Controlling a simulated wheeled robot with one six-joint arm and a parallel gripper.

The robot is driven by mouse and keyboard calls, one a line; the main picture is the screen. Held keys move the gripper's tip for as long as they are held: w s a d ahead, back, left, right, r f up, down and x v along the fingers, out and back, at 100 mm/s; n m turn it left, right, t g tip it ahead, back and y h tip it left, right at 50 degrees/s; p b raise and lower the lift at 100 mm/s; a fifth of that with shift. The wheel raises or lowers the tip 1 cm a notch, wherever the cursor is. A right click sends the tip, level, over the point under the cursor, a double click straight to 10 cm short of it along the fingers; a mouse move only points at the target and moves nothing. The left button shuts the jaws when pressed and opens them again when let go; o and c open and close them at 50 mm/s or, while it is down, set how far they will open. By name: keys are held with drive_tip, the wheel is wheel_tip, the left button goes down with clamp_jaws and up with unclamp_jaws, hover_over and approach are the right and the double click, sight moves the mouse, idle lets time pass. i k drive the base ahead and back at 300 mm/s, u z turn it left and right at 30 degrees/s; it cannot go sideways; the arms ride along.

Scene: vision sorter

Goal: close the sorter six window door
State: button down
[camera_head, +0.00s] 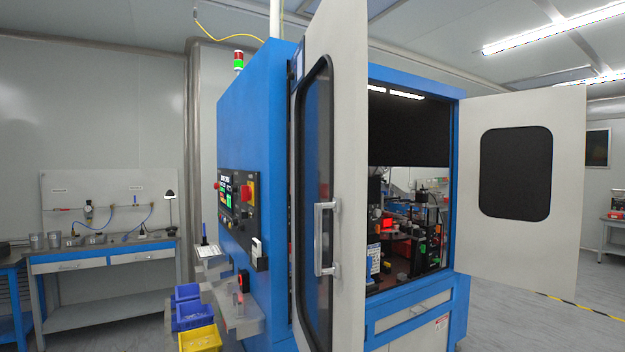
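The blue sorter cabinet (255,130) fills the middle of the view. Its near door (349,150) is white with a tall dark window (318,120) and stands wide open, swung out toward me. A metal bar handle (319,238) is on this door. A second door (563,190), white with a squarish dark window (515,173), also stands open on the right. Between the doors the machine's inside shows, with a dark round table and several devices. My gripper is not in view.
A control panel (238,205) with buttons and a shelf stick out from the cabinet's left side. Blue and yellow bins (200,339) sit low beside it. A workbench (100,256) stands at the left wall. Clear grey floor (520,320) lies at the lower right.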

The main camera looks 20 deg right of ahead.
sight(329, 64)
drive_tip(key=k, duration=1.25)
drive_tip(key=u, duration=0.6)
drive_tip(key=i, duration=0.5)
drive_tip(key=u, duration=0.6)
drive_tip(key=i, duration=0.8)
drive_tip(key=z, duration=0.05)
